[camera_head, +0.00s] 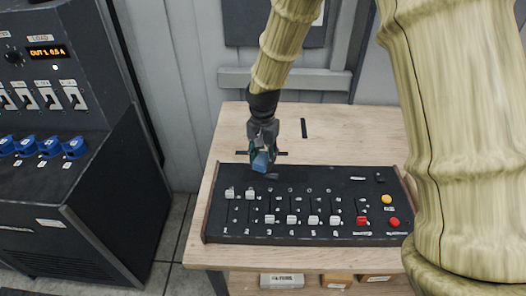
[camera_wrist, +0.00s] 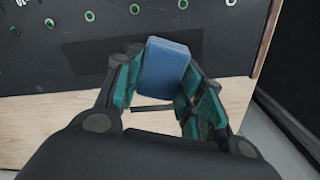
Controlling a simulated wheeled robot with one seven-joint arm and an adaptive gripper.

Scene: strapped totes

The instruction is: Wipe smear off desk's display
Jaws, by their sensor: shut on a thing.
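My gripper (camera_head: 263,150) is shut on a blue block (camera_head: 261,161) above the rear left part of the black control desk (camera_head: 330,180). In the wrist view the blue block (camera_wrist: 163,68) sits between the two teal-padded fingers, its far end standing out past the tips. A plain dark grey rectangle (camera_wrist: 90,60), which looks like the desk's display, lies beside and partly behind the block and left finger. I cannot make out a smear on it. A small greyish mark (camera_head: 271,176) shows just below the block in the head view. I cannot tell whether the block touches the desk.
The desk has several sliders, a yellow button (camera_head: 387,199) and a red button (camera_head: 394,222). A dark cabinet (camera_head: 90,200) with blue knobs and switches stands at left. Boxes lie on the shelf below.

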